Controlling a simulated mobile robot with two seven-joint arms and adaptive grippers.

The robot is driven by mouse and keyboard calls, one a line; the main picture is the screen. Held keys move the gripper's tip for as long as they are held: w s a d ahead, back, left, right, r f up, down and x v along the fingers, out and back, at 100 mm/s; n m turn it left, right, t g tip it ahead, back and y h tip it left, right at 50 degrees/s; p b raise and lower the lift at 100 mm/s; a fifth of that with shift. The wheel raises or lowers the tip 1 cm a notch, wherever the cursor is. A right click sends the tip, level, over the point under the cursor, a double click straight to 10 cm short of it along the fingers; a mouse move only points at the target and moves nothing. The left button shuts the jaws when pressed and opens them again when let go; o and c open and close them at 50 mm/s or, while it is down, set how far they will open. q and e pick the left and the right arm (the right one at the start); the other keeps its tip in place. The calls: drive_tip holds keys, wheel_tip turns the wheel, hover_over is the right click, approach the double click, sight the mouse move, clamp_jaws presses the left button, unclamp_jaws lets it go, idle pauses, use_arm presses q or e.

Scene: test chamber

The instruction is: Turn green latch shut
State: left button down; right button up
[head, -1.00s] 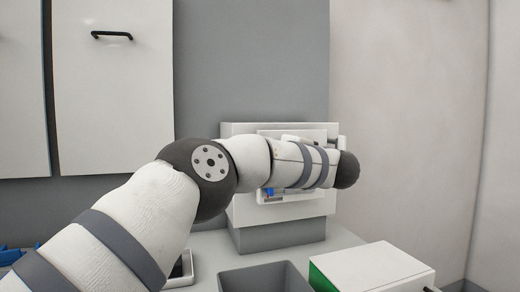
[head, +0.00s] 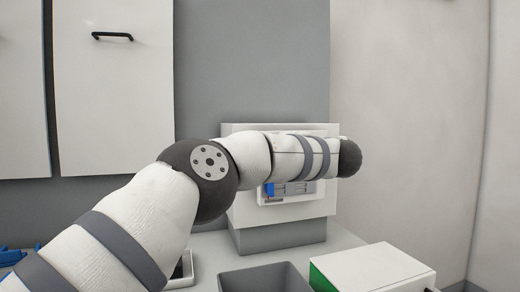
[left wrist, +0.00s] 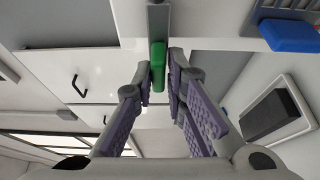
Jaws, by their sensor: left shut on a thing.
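The green latch (left wrist: 158,58) shows in the left wrist view as a short green bar at the end of a grey metal strip (left wrist: 158,22). My left gripper (left wrist: 160,84) has its fingers on either side of it and is shut on it. In the head view, my left arm crosses in front of the white box-shaped device (head: 280,217), hiding the latch and the gripper. My right gripper is in neither view.
A blue part (head: 268,190) sits low on the device's panel; a blue block (left wrist: 288,36) shows in the left wrist view. A grey open bin (head: 264,278) and a white box with a green side (head: 372,268) stand in front. White cabinet doors (head: 115,100) are at the left.

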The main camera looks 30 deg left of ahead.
use_arm(q)
drive_tip(key=c, duration=1.7)
unclamp_jaws()
drive_tip(key=shift+r, duration=0.3)
drive_tip(key=shift+f, duration=0.1)
drive_tip(key=v, duration=1.2)
drive_tip(key=shift+s, duration=0.1)
